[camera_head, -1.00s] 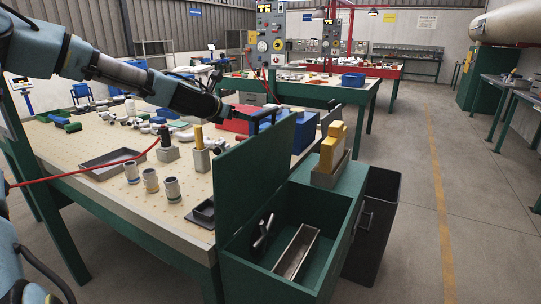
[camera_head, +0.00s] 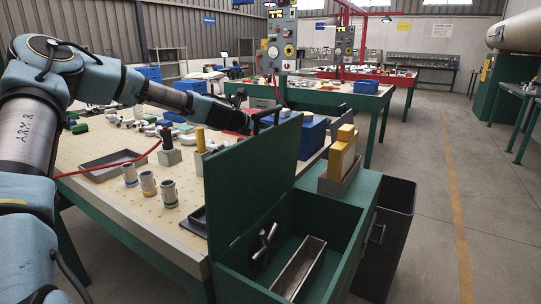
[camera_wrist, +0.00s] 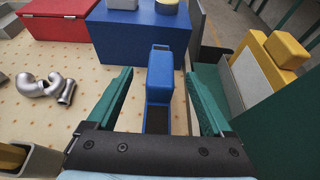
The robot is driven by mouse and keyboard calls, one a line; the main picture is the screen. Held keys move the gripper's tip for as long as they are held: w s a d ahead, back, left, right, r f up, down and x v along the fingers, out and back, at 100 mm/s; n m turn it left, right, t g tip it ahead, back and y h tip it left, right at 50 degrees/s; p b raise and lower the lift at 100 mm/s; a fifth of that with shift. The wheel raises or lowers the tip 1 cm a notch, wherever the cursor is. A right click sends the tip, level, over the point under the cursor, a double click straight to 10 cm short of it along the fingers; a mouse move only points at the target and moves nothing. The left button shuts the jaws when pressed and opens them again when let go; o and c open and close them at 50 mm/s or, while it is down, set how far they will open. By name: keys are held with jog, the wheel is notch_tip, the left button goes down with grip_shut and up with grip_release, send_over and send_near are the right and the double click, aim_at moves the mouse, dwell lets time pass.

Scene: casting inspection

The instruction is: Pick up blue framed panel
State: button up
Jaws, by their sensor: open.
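In the wrist view, the blue framed panel (camera_wrist: 160,78) stands narrow and upright, with a dark surface inside its blue frame. It shows between the two green fingers of my gripper (camera_wrist: 159,72), with a visible gap on each side. The fingers are apart and hold nothing. How far the panel lies below the fingertips is hard to tell. In the head view, my gripper (camera_head: 264,116) is over the far right part of the pegboard bench, behind the raised green lid. The panel cannot be made out there.
A large blue box (camera_wrist: 142,38) stands just behind the panel, with a red box (camera_wrist: 55,18) to its left. Silver pipe fittings (camera_wrist: 46,87) lie on the bench. A raised green lid (camera_head: 252,180) and yellow blocks (camera_head: 341,155) stand at the right.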

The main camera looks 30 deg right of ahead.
jog(key=p+x, duration=0.1)
jog(key=x, duration=0.3)
jog(key=shift+s+f, duration=0.1)
jog(key=shift+s, duration=0.1)
jog(key=shift+w+d+f, duration=0.25)
jog(key=shift+f, duration=0.05)
grip_shut()
jog(key=shift+r, duration=0.1)
dwell(0.8)
